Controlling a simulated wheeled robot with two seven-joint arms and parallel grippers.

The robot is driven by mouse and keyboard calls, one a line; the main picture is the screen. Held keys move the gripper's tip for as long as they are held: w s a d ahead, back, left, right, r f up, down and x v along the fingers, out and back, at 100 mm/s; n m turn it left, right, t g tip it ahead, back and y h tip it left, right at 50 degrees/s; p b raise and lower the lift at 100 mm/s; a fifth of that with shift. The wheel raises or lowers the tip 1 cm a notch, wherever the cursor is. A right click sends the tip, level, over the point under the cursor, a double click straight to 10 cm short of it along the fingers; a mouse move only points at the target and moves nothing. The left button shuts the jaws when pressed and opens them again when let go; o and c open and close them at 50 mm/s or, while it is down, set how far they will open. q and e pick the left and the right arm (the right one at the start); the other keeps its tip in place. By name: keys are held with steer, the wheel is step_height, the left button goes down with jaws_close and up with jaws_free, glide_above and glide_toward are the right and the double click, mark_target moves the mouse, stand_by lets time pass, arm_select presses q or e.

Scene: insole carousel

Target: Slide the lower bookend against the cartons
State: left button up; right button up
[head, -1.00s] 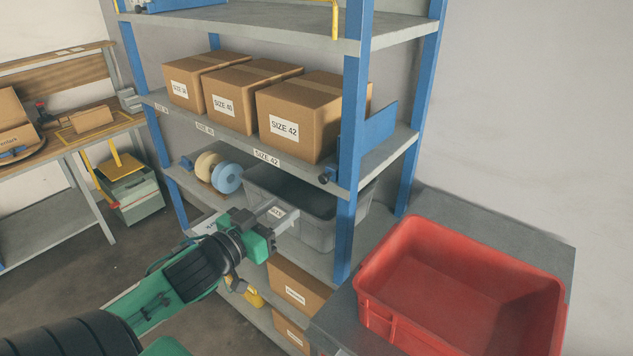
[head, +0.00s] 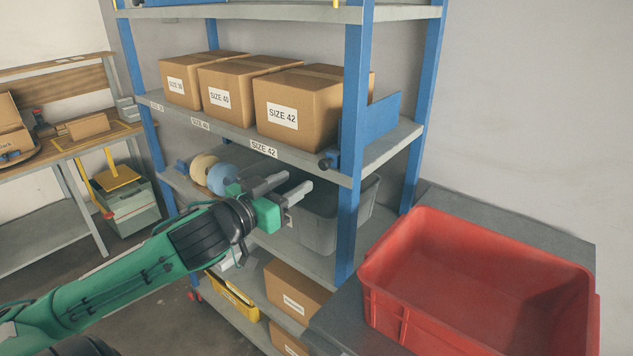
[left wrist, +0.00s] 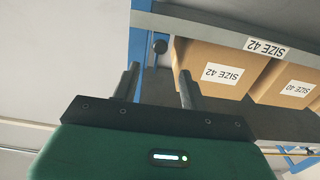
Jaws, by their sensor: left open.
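The lower bookend (head: 380,118) is a blue upright plate on the shelf to the right of the cartons, partly hidden by the blue front post. A dark round knob (head: 327,163) sits at the shelf's front edge by that post; it also shows in the left wrist view (left wrist: 160,47). Three cartons stand in a row, the nearest being the SIZE 42 carton (head: 297,106). The post hides whether the bookend touches it. My left gripper (head: 296,184) is open and empty, below the shelf edge and left of the knob. My right gripper is out of view.
The shelf board (head: 385,148) is bare right of the bookend. A grey bin (head: 318,232) and tape rolls (head: 222,179) are on the level below, behind my gripper. The blue post (head: 350,215) stands right of it. A red tote (head: 400,325) sits at front right.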

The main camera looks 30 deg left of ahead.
mark_target(322, 165)
arm_select(q)
steer(key=w+p, duration=0.1)
steer(key=w, duration=0.2)
steer(key=w+p, duration=0.2)
steer(key=w, duration=0.1)
steer(key=shift+w+d+r, duration=0.2)
steer(key=shift+w, duration=0.1)
steer(key=shift+w+d+f+p, duration=0.15)
steer(key=shift+w+p, duration=0.2)
steer(key=shift+w, duration=0.5)
jaws_close()
